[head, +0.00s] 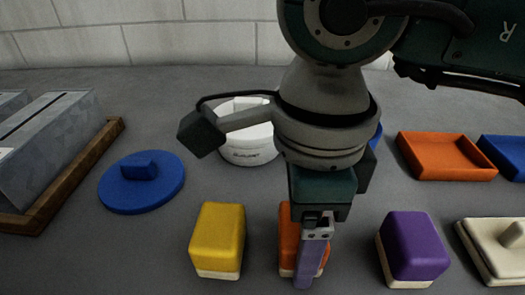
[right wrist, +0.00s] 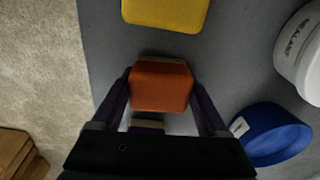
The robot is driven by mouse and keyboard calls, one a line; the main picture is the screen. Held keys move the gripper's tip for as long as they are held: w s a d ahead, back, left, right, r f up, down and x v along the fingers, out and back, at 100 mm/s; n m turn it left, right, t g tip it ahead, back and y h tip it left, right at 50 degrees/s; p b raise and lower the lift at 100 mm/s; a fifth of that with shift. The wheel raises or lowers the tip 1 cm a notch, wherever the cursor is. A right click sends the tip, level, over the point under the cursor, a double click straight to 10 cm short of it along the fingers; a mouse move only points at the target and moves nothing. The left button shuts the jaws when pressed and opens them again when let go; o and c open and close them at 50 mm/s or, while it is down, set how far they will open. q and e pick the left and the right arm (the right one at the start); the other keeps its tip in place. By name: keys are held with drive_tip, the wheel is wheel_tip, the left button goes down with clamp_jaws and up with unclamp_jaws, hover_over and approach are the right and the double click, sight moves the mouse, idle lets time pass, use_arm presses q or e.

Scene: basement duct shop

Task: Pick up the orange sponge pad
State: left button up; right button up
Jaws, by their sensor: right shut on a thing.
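The orange sponge pad (head: 287,228) is a rounded block in the front middle of the bench, partly hidden behind a finger of my right gripper (head: 311,262). In the right wrist view the orange pad (right wrist: 162,86) sits between the two fingers of my right gripper (right wrist: 163,98), with one finger against each side. The gripper is shut on it. The pad is level with its neighbours and appears to be at the bench surface; I see no clear gap below it. My left gripper is not in view.
A yellow pad (head: 218,238) stands left of the orange one, a purple pad (head: 412,247) right. Behind are a white sealant tub (head: 249,152), a blue round lid (head: 141,182) and an orange tray (head: 446,157). A cream lidded piece (head: 495,250) lies at right.

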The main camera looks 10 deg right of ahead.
wheel_tip(320, 180, up, 20)
drive_tip(key=shift+p, duration=0.45)
